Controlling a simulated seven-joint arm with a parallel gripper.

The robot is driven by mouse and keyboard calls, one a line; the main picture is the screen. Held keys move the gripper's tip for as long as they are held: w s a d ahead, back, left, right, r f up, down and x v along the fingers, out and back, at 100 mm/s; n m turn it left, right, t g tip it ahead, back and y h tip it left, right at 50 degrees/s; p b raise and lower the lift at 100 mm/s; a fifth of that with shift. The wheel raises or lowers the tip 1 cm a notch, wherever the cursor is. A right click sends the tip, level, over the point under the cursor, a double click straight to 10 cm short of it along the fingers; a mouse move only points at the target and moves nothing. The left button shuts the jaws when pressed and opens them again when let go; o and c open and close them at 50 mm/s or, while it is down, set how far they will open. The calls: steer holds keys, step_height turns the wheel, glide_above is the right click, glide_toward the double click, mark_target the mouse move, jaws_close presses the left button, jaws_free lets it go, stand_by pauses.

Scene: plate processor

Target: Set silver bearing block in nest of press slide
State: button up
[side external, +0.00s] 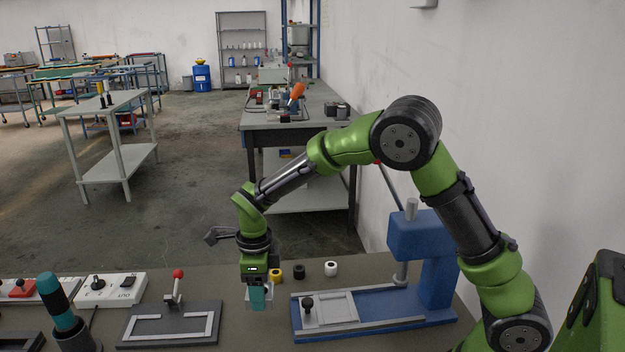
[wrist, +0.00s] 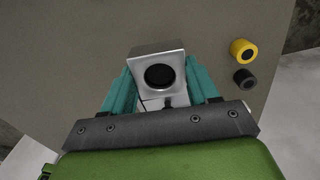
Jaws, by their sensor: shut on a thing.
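My gripper (side external: 258,298) is shut on the silver bearing block (wrist: 147,51), a bright metal block with a dark round bore. In the wrist view the block sits between the two teal fingers. In the side view the fingers partly hide it. The blue press (side external: 420,238) stands to the right of my gripper. Its grey slide (side external: 372,307) lies low on the blue base, with a pale framed nest (side external: 336,308) near its left end and a black knob (side external: 308,304) beside the nest. The block is left of the slide, apart from the nest.
Yellow (side external: 276,273), black (side external: 299,271) and white (side external: 331,268) bushings stand behind the slide. A dark fixture plate (side external: 140,330) with a red-knobbed lever (side external: 177,285) lies left of my gripper. Switch boxes (side external: 112,287) and a teal-handled tool (side external: 58,305) are further left.

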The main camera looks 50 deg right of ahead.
steer(key=r, duration=0.4)
steer(key=shift+w+d+r, duration=0.1)
steer(key=shift+d+r, duration=0.2)
steer(key=shift+r, duration=0.05)
steer(key=s+d+r+n, duration=0.1)
steer(key=s+d, duration=0.9)
steer(key=s, duration=0.3)
steer(key=shift+w+a+f, duration=0.1)
steer(key=shift+w+f, duration=0.1)
steer(key=shift+f, duration=1.65)
steer(key=shift+w+a+f, duration=0.1)
steer(key=shift+w+f, duration=0.05)
steer(key=shift+f, duration=1.7)
steer(key=shift+f, duration=0.65)
steer(key=o, duration=1.4)
steer(key=shift+o, duration=0.2)
